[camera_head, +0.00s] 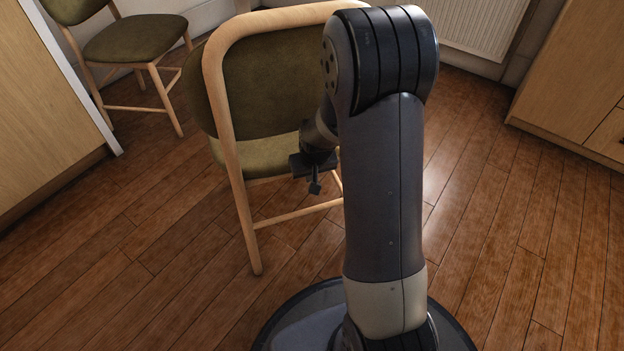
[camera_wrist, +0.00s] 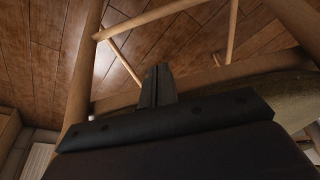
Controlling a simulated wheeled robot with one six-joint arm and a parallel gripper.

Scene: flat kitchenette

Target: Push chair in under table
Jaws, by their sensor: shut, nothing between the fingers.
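A chair (camera_head: 238,170) with a pale wooden frame and dark green back and seat stands upright in the middle of the head view, its back towards me. My arm hides its right side. No table can be made out.
A second green chair (camera_head: 135,38) stands at the upper left. A wooden cabinet (camera_head: 45,110) is on the left, and another cabinet (camera_head: 570,85) is on the right. A white radiator (camera_head: 485,25) is on the back wall. The wooden floor (camera_head: 520,240) on the right is clear.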

